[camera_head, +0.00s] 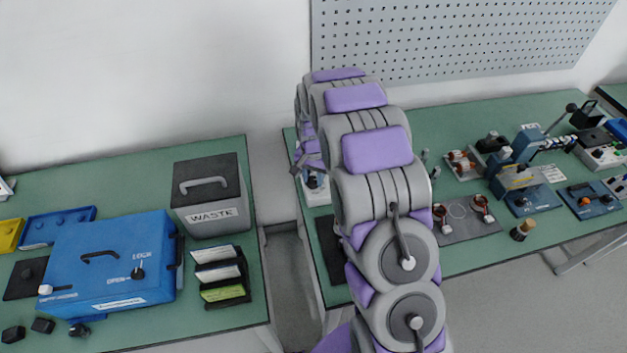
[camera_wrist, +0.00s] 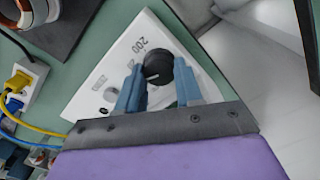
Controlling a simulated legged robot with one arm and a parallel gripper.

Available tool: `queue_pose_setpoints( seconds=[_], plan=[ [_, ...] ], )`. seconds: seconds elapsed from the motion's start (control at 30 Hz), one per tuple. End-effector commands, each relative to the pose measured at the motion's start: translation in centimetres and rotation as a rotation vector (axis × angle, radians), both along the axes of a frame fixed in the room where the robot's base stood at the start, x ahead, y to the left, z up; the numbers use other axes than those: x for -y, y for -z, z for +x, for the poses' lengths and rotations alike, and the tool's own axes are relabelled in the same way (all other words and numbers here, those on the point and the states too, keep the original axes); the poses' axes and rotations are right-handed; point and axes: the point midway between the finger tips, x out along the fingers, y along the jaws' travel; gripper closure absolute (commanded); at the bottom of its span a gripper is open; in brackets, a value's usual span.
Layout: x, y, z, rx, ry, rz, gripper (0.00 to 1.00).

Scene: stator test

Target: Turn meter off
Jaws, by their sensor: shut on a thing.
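The meter (camera_wrist: 120,62) is a white panel with printed range marks such as "200" and a round black knob (camera_wrist: 155,70). In the wrist view my gripper (camera_wrist: 157,75) has its two blue fingers on either side of the knob, shut on it. In the head view the meter (camera_head: 316,195) is a small white box at the left edge of the right-hand table, mostly hidden by my arm. My gripper is largely hidden behind my arm there. The knob's pointer setting cannot be read clearly.
A yellow plug (camera_wrist: 15,82) with a yellow cable and a blue connector sit left of the meter in the wrist view. In the head view a waste bin (camera_head: 211,195) and a blue lock box (camera_head: 112,265) stand on the left table. A gap separates the two tables.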

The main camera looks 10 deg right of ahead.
Motion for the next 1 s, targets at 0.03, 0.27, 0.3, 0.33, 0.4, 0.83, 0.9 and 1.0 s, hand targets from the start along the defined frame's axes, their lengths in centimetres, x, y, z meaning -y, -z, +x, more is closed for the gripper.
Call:
queue_pose_setpoints(
  seconds=[0.03, 0.27, 0.3, 0.33, 0.4, 0.83, 0.9, 1.0],
  plan=[
    [-0.08, 0.06, -0.15, -0.005, -0.001, 0.001, 0.84],
    [-0.12, -0.1, -0.22, -0.008, -0.2, 0.003, 0.84],
    [-0.16, -0.08, -0.23, -0.008, -0.254, 0.003, 0.84],
    [-0.17, -0.07, -0.22, -0.008, -0.295, 0.003, 0.84],
    [-0.14, -0.07, -0.22, -0.007, -0.389, 0.003, 0.84],
    [-0.14, -0.09, -0.32, -0.007, -0.962, 0.006, 0.84],
    [-0.09, -0.06, -0.34, -0.007, -1.047, 0.006, 0.84],
    [-0.06, 0.0, -0.33, -0.007, -1.133, 0.006, 0.84]
  ],
)
